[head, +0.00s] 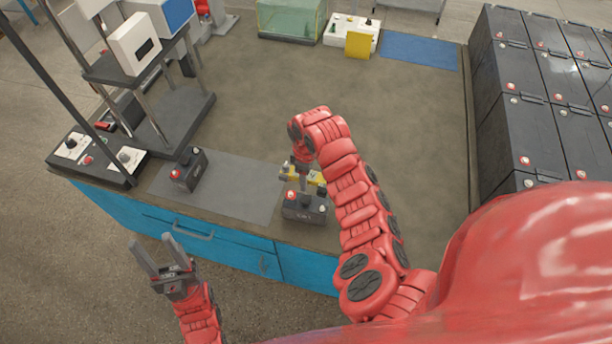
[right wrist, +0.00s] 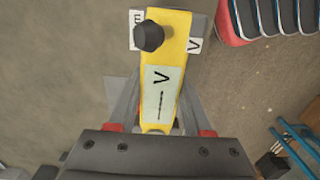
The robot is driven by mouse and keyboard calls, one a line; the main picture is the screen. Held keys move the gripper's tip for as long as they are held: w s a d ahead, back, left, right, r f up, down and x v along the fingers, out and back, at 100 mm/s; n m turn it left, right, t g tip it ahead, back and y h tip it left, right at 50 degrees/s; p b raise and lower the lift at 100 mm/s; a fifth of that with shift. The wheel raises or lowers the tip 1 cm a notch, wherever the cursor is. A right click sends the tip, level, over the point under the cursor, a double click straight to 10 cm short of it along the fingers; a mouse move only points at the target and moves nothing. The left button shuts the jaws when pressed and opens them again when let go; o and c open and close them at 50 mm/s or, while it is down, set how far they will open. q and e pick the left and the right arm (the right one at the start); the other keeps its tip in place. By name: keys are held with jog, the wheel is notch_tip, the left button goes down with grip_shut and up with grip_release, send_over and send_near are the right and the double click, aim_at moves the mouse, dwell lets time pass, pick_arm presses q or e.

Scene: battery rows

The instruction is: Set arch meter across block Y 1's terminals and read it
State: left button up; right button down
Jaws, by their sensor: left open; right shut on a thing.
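The yellow arch meter (head: 288,172) is in my right gripper (head: 304,178), at or just above a dark block (head: 304,210) near the bench's front edge. That block has a red and a pale terminal; its label is too small to read surely. I cannot tell whether the meter touches the terminals. In the right wrist view the meter (right wrist: 166,60) lies between the fingers, with a black knob and a label with V and a line. A second dark block (head: 188,172) with a red terminal stands to the left. My left gripper (head: 154,243) is open and empty in front of the bench.
A grey mat (head: 235,190) lies under the blocks' area. A dark stand (head: 165,130) and a panel with knobs (head: 95,160) are at the left. Large black batteries (head: 550,100) are stacked at the right. The bench's middle (head: 260,90) is clear.

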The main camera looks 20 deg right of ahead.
aim_at(307, 199)
jog(key=shift+s+a+f+n, duration=0.15)
jog(key=shift+s+f+n, duration=0.15)
jog(key=shift+s, duration=0.35)
jog(key=shift+f+b, duration=0.15)
jog(key=shift+b, duration=0.25)
notch_tip(307, 199, down, 5)
jog(key=b, duration=0.4)
jog(key=shift+f, duration=0.2)
jog(key=shift+b, duration=0.9)
dwell(1.1)
jog(key=shift+f, duration=0.15)
jog(key=shift+f+b, duration=0.3)
jog(key=shift+b, duration=0.1)
jog(key=shift+f+b, duration=0.6)
jog(key=shift+f, duration=0.15)
